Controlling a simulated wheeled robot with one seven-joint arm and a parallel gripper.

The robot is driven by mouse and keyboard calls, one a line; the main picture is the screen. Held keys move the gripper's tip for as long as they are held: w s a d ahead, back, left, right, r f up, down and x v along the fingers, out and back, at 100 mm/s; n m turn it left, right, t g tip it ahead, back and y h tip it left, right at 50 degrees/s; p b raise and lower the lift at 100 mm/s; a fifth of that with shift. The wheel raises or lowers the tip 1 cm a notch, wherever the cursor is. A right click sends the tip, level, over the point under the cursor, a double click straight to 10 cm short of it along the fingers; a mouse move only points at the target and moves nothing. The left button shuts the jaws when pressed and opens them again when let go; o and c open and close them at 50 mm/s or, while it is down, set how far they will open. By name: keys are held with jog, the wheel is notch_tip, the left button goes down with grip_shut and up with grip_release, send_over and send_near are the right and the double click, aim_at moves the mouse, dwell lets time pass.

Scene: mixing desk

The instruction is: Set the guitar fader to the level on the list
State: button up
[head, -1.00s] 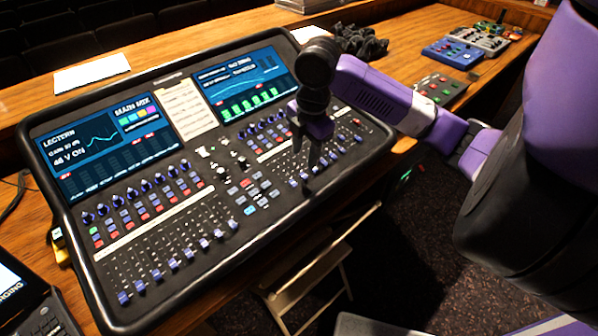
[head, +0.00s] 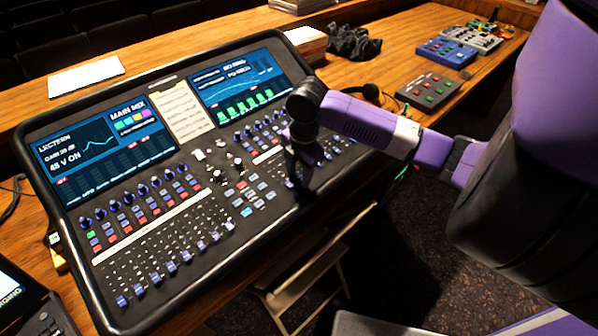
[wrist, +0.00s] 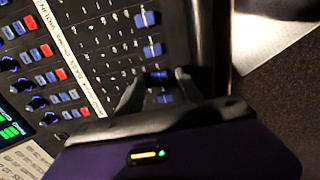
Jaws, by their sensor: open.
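The mixing desk (head: 165,215) lies on the wooden counter, with two rows of blue-capped faders. The list is a cream sheet (head: 183,111) between its two screens; its writing is too small to read. My gripper (head: 297,180) is low over the right fader bank. In the wrist view my gripper (wrist: 158,84) is open, its dark fingers on either side of a blue fader cap (wrist: 157,77). Another cap (wrist: 165,97) shows closer to the palm. Whether the fingers touch a cap, I cannot tell. The channel labels are too blurred to tell surely which fader is the guitar's.
Neighbouring fader caps (wrist: 152,50) stand close beside the fingers. The desk's raised black edge (wrist: 211,50) is near them. A headset (head: 372,92), a grey button box (head: 430,91) and a blue box (head: 446,53) lie on the counter to the right.

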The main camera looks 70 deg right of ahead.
grip_shut()
dwell(1.3)
